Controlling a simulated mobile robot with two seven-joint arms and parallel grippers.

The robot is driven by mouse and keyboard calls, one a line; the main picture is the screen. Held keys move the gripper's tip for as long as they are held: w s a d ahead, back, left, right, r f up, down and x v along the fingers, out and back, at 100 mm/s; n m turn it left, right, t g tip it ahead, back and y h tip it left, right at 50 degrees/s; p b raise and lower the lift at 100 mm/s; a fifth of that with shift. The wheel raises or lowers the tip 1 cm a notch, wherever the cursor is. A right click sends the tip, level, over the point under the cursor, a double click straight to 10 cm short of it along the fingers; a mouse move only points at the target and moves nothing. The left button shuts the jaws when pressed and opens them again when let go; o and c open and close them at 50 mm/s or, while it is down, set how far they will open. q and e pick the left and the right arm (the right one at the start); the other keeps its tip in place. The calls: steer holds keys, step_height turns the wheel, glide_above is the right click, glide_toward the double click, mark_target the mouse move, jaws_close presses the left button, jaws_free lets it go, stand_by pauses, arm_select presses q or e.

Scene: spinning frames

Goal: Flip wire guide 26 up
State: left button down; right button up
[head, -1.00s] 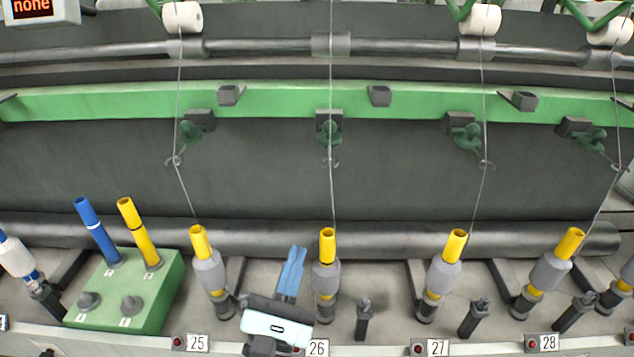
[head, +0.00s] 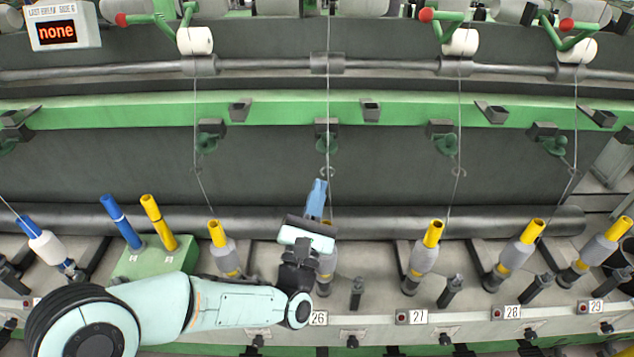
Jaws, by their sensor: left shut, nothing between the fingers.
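Wire guide 26 (head: 326,144) is a dark green piece under the green rail, in line with the label 26 (head: 318,318). It hangs down, and its thin wire hook (head: 327,172) shows below it with the thread running past. My left gripper (head: 318,184) has its blue fingers shut and empty, pointing up. The fingertips are just below and slightly left of the hook; I cannot tell whether they touch it. The yellow-topped bobbin 26 (head: 327,264) is partly hidden behind my gripper. My right gripper is not in view.
Yellow-topped bobbins 25 (head: 224,250), 27 (head: 425,250) and 28 (head: 518,252) stand along the rail, with threads rising from them. Guides 25 (head: 207,143) and 27 (head: 444,144) hang on either side. A green box (head: 140,263) with spare tubes stands at left.

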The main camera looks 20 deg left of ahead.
arm_select(q)
steer(key=shift+r, duration=0.2)
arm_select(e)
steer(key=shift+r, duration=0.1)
arm_select(q)
steer(key=w+a+r+n+g+p, duration=0.1)
steer(key=w+r+g+p, duration=0.2)
steer(key=r+p, duration=0.2)
steer(key=w+a+r+n+g+p, duration=0.1)
steer(key=w+r+g+p, duration=0.3)
steer(key=r, duration=0.6)
steer(key=shift+r+p, duration=0.4)
steer(key=shift+p, duration=0.6)
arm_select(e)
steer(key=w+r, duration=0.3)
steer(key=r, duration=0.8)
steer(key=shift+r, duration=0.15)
arm_select(q)
steer(key=shift+w, duration=0.15)
